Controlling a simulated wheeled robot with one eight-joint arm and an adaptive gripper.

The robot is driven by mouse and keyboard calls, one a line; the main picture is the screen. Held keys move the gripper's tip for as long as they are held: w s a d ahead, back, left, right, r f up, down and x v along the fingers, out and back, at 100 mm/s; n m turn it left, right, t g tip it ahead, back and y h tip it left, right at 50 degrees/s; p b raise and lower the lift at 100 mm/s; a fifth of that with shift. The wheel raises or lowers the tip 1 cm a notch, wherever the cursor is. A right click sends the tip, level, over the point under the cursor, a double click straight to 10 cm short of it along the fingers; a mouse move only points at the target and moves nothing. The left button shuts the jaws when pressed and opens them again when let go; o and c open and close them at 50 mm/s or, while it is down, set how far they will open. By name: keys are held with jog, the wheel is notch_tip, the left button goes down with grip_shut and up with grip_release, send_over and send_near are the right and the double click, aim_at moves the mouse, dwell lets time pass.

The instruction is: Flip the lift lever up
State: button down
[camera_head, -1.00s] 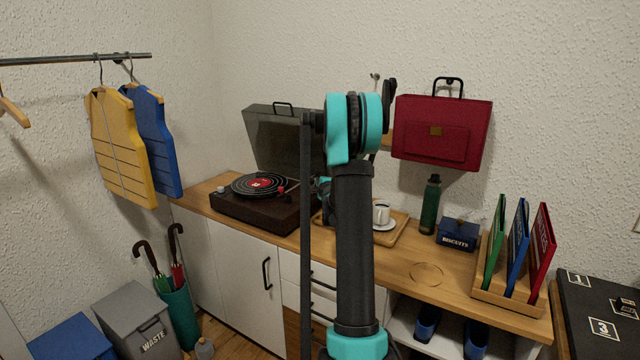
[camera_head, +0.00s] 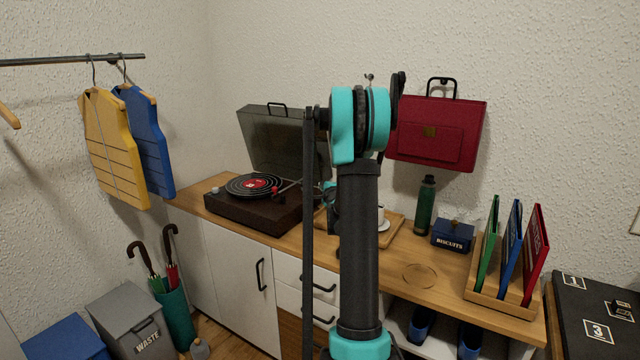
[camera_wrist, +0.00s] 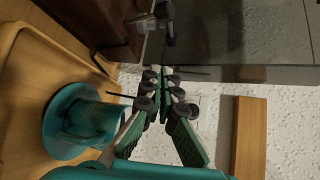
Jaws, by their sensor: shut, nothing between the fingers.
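The record player (camera_head: 262,217) stands on the left part of the sideboard, its smoky lid (camera_head: 270,138) raised. A black record (camera_head: 254,186) with a red label lies on it, and the tonearm (camera_head: 289,187) is at its right. I cannot single out the lift lever. In the wrist view the dark body of the player (camera_wrist: 105,20) and the lid (camera_wrist: 240,35) show at the top. My gripper (camera_wrist: 162,74) is shut and empty, with its tips near the player's edge and apart from it. In the head view my arm mostly hides the gripper.
A green flask (camera_head: 425,205) and biscuit tin (camera_head: 453,235) stand further right.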

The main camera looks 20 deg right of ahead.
jog(key=s, duration=0.2)
jog(key=s+f, duration=0.1)
jog(key=s, duration=0.2)
jog(key=shift+a+f, duration=0.2)
jog(key=shift+a, duration=0.1)
jog(key=s+a+f+n+g+y, duration=0.2)
jog(key=s+a+n+g+y, duration=0.25)
jog(key=s+a+n, duration=1)
jog(key=s+a+f+n+g, duration=0.2)
jog(key=s+f, duration=0.1)
jog(key=s, duration=0.6)
jog(key=s+a+f+n+g+h, duration=0.1)
jog(key=s+a+f+n+g, duration=0.1)
jog(key=s, duration=0.7)
jog(key=s+a+f+n+g+h, duration=0.1)
jog(key=s+a+f+n+g, duration=0.1)
jog(key=s, duration=0.6)
jog(key=shift+s+a+f+n+g, duration=0.4)
jog(key=shift+f+n, duration=0.15)
jog(key=shift+f, duration=0.3)
